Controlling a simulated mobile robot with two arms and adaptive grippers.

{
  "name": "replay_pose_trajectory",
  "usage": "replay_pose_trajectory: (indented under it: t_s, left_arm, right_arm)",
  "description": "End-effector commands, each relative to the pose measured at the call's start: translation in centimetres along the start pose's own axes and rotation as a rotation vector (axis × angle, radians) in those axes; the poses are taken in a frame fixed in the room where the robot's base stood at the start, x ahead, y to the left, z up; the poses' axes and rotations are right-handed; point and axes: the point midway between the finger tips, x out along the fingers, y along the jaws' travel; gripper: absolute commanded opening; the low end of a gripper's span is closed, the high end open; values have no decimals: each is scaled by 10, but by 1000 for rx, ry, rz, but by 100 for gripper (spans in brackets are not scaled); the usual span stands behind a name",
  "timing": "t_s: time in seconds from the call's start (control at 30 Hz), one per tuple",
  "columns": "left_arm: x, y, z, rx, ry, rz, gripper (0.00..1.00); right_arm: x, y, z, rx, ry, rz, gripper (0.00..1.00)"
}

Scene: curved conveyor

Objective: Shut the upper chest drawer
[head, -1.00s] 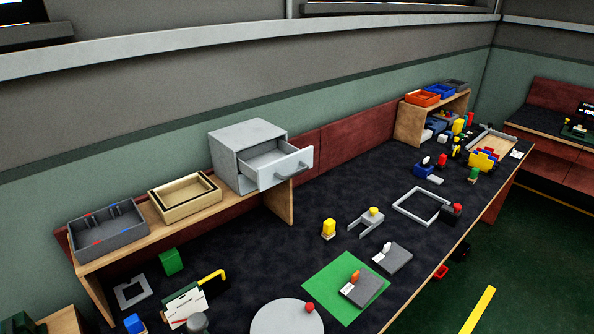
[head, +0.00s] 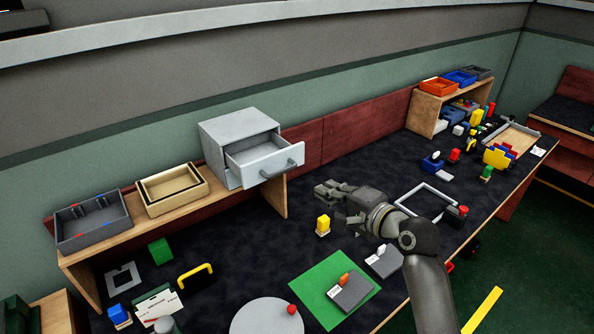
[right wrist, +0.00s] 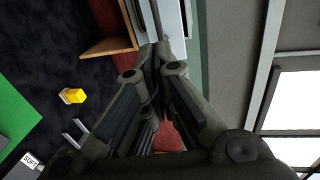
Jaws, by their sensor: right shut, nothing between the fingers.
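The small grey chest (head: 238,138) stands on the wooden shelf, and its upper drawer (head: 264,160) is pulled out toward the right front. A dark handle (head: 280,169) is on the drawer's front. My right gripper (head: 318,192) is shut and empty, apart from the drawer, in front of and to the right of its handle. In the right wrist view the gripper's closed fingers (right wrist: 154,62) point toward a pale panel edge at the top; I cannot tell whether that is the drawer.
A tan tray (head: 172,190) and a dark grey tray (head: 92,222) share the shelf. Below on the dark table are a yellow block (head: 323,224), a green mat (head: 318,285) and a grey frame (head: 425,192). The air between gripper and drawer front looks clear.

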Motion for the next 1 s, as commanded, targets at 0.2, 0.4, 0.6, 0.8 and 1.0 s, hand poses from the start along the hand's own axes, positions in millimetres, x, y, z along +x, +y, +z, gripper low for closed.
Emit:
replay_pose_trajectory:
  t_s: [0.2,0.4,0.6,0.8,1.0]
  left_arm:
    - [-9,-3,7,1,-11,-3,19]
    - [-15,-2,7,0,-12,-3,19]
    - [-20,-2,5,-1,-10,-2,19]
    - [-26,0,2,-2,-7,0,19]
    - [-29,0,-1,-2,-3,1,19]
  right_arm:
    - [28,-2,1,-1,-2,2,0]
    - [57,-2,0,-3,-1,2,0]
    - [84,-1,1,-4,-1,3,0]
    - [108,-1,0,-5,-1,4,0]
    - [124,0,0,-5,0,3,0]
